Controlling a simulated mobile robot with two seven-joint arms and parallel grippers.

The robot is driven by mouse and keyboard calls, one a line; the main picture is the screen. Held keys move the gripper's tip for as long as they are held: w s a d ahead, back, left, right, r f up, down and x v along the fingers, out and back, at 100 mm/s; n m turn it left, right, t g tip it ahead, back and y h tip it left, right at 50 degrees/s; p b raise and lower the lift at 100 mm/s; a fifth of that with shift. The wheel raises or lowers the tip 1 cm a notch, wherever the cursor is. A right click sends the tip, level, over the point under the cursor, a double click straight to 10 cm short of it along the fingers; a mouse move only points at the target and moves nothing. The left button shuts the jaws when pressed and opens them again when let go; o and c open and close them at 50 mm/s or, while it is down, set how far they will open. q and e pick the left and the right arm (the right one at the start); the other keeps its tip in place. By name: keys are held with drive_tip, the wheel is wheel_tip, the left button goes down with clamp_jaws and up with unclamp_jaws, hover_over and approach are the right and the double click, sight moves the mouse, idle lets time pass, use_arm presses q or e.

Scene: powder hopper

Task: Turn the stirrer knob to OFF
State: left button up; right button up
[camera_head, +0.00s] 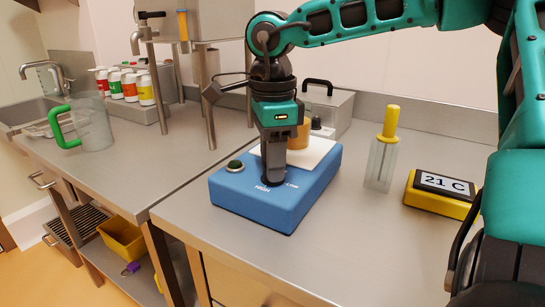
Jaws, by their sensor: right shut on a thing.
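The blue stirrer (252,201) stands on the steel worktop with a white plate (318,152) on top. Its front top face carries the labels HIGH and LOW and a dark green round button (235,166). My right gripper (273,181) points straight down at the stirrer's front top face, between the labels. It is shut on the stirrer knob, which the fingers hide almost wholly. The knob's pointer and any OFF mark cannot be seen. An amber vessel (299,135) stands on the plate, partly behind the gripper. My left gripper is not in view.
A clear holder with a yellow-handled tool (382,160) and a yellow display reading 21 C (441,190) stand to the right. A grey box (332,106) is behind the stirrer. A green-handled jug (92,125) and several bottles (130,88) stand left. The front right worktop is clear.

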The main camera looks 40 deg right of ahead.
idle(0.3)
drive_tip(key=o, duration=1)
drive_tip(key=shift+o, duration=0.2)
wheel_tip(320, 180, up, 13)
drive_tip(key=p, duration=0.2)
drive_tip(key=shift+p, duration=0.4)
drive_tip(key=shift+f, duration=0.1)
